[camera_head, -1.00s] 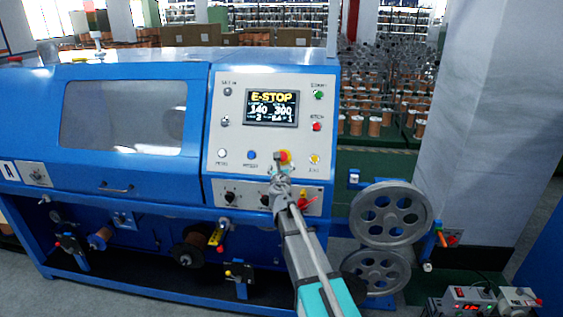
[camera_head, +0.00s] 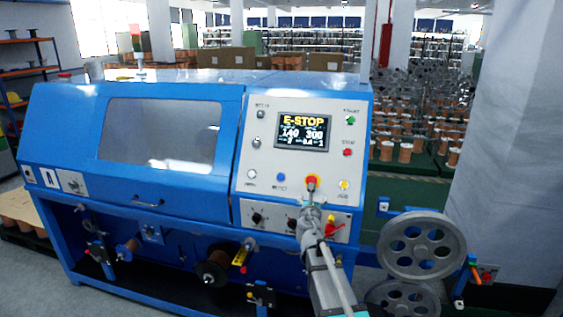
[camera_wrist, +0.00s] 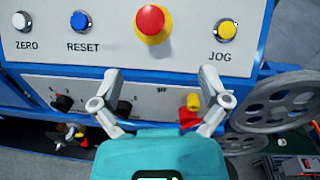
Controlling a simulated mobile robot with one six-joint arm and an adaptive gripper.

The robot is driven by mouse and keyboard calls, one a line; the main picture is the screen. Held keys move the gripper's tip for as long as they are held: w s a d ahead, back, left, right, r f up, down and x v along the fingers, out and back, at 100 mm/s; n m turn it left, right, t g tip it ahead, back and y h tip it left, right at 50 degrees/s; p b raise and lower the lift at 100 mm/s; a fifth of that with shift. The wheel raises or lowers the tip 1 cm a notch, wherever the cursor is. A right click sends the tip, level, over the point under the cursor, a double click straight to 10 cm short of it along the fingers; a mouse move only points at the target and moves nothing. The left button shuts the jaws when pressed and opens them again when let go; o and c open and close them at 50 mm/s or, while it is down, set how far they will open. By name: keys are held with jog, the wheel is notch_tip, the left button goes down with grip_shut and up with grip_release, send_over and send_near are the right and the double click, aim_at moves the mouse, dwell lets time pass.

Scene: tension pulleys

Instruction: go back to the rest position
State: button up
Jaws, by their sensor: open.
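My gripper (camera_head: 311,208) is in front of the blue machine's control panel, just below the red emergency-stop button (camera_head: 312,181) in the head view. In the wrist view, my gripper (camera_wrist: 157,78) has its two fingers spread apart with nothing between them. The red button on its yellow base also shows there (camera_wrist: 151,20), beyond the fingertips and apart from them. The panel screen (camera_head: 303,132) reads E-STOP.
The blue machine (camera_head: 120,192) fills the left and middle. Grey pulley wheels (camera_head: 425,245) stand to the right of my arm. A red-and-yellow switch (camera_wrist: 192,105) lies close by the right finger. A pale pillar (camera_head: 505,140) stands at right.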

jog(key=s+d+f+m+g+h, duration=0.2)
jog(key=s+d+f+m+g, duration=0.25)
jog(key=s+m, duration=0.4)
jog(key=s+d+f+m+g+h, duration=0.1)
jog(key=s+d+f+m+g, duration=0.4)
jog(key=m, duration=0.7)
jog(key=s+a+f+m+g+y, duration=0.3)
jog(key=s+a+f+m+g, duration=0.1)
jog(key=s+m, duration=0.3)
jog(key=s+a+f+m+g+y, duration=0.3)
jog(key=s+a+f+m+y, duration=0.1)
jog(key=s, duration=0.8)
jog(key=a+m, duration=0.1)
jog(key=m, duration=0.1)
jog(key=shift+a+f+m+g, duration=0.2)
jog(key=shift+f+m+g, duration=0.15)
jog(key=shift+f, duration=0.05)
jog(key=shift+w, duration=0.1)
